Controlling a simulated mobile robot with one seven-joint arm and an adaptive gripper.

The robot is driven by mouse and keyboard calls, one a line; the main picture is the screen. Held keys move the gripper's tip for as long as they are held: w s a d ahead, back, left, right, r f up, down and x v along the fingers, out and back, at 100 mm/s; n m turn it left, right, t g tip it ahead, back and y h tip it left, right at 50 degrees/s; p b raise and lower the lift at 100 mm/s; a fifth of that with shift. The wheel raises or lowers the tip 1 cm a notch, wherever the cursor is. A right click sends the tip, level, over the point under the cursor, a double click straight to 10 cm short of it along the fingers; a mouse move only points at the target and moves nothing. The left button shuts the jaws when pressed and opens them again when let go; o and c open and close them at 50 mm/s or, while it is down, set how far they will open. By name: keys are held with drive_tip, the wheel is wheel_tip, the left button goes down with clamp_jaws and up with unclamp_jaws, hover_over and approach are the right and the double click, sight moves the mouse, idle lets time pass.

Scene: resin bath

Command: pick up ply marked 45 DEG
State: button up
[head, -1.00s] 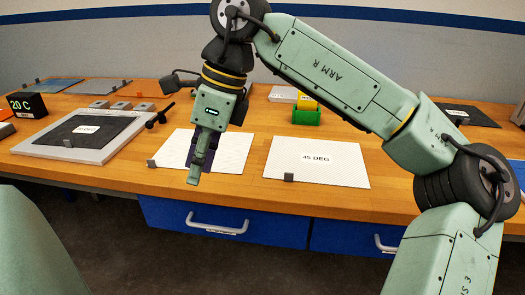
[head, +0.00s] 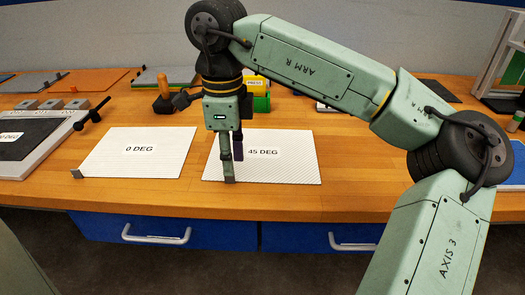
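The ply marked 45 DEG (head: 285,168) is a white textured sheet lying flat on the wooden bench, its label right of my gripper. A small grey tab (head: 229,180) sits at its front edge, left of the middle. My gripper (head: 233,168) points down over the left part of this ply, with the tab at its front fingertip. One pale green finger is nearer the camera and one dark finger is behind it, apart. It looks open, with nothing held. I cannot tell whether the fingertips touch the tab or ply.
The ply marked 0 DEG (head: 138,166) lies to the left, with a grey tab at its front left corner. A pale tray (head: 42,158) with a dark sheet is farther left. A green and yellow box (head: 261,103) and other tools stand behind. Bench is bare between the two plies.

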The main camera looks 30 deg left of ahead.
wheel_tip(320, 180, down, 4)
drive_tip(key=shift+w+d+p, duration=0.1)
drive_tip(key=shift+p, duration=0.2)
drive_tip(key=shift+c, duration=0.5)
clamp_jaws()
